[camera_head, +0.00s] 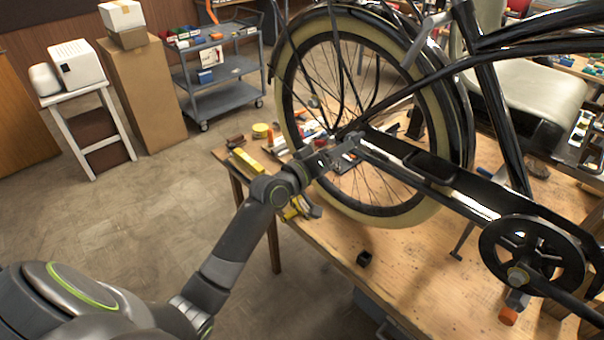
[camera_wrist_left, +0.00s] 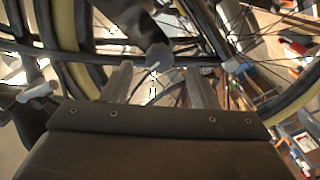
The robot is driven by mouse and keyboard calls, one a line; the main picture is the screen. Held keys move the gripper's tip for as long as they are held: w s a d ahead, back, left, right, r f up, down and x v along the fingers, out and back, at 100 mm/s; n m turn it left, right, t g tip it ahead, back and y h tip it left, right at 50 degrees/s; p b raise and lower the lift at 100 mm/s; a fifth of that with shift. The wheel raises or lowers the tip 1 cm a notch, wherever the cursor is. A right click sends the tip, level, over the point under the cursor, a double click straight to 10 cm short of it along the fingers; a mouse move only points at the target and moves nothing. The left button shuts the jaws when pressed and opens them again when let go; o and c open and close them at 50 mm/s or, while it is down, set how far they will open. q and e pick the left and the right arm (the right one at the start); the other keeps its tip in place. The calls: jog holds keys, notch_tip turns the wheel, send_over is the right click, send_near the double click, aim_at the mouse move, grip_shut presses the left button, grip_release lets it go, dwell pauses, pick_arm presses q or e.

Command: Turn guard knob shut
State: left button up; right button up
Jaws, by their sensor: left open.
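The trike's long black chain guard (camera_head: 418,160) runs from the rear wheel hub towards the crank at the right. My left gripper (camera_head: 345,150) is at the hub end of the guard, beside the rear wheel. In the left wrist view the gripper (camera_wrist_left: 160,75) is open, one finger on each side. A grey rounded knob (camera_wrist_left: 159,56) shows between and just beyond the fingertips, against a dark bar. I cannot tell whether the fingers touch it. In the head view the arm and gripper hide the knob. My right gripper is not in view.
The rear wheel (camera_head: 428,212) with its cream tyre stands close around the gripper. The wooden workbench (camera_head: 400,268) carries a small black block (camera_head: 364,258) and loose tools. The crank sprocket (camera_head: 533,258) is at the right. Open floor lies left of the bench.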

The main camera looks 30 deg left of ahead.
pick_arm(q)
jog(key=b+v, duration=0.1)
jog(key=v, duration=1)
jog(key=shift+b, duration=0.35)
jog(key=shift+s, duration=0.1)
